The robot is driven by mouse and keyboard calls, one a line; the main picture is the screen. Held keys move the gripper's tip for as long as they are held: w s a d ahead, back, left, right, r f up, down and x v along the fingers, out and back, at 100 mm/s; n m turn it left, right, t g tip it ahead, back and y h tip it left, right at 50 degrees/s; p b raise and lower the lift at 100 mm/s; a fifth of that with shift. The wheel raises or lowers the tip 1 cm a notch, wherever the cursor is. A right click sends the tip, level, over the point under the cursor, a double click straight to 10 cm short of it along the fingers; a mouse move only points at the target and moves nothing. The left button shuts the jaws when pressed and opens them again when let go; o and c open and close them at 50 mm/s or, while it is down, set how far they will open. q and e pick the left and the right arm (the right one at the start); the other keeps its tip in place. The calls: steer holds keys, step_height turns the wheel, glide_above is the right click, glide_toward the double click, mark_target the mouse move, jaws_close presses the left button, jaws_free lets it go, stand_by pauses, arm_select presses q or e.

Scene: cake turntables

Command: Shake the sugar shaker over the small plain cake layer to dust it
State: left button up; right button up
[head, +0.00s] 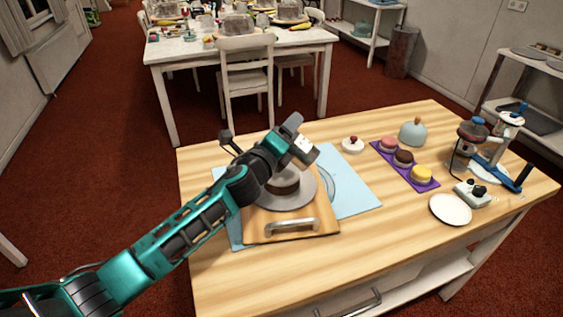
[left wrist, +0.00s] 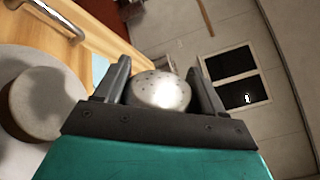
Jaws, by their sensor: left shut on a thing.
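My left gripper (left wrist: 162,68) is shut on the sugar shaker (left wrist: 160,92), whose silvery, perforated domed end shows between the fingers in the left wrist view. In the head view the left gripper (head: 298,140) is above and slightly beyond the cake layer. The small round cake layer (head: 283,182) looks brown and plain, on a grey round turntable plate (head: 290,203). It also shows at the left of the left wrist view (left wrist: 45,105), beside the gripper. My arm partly covers the cake in the head view. My right gripper is out of view.
To the right are a purple tray (head: 409,172) with small cakes, a white plate (head: 450,209) and a blue-and-white apparatus (head: 500,160). The front right tabletop is clear.

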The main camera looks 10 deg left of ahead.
arm_select(q)
steer(key=r+m, duration=0.1)
steer(key=m, duration=0.1)
steer(key=shift+m, duration=0.4)
steer(key=m, duration=0.4)
steer(key=shift+r, duration=0.4)
steer(key=m, duration=0.4)
steer(key=shift+r+m, duration=0.4)
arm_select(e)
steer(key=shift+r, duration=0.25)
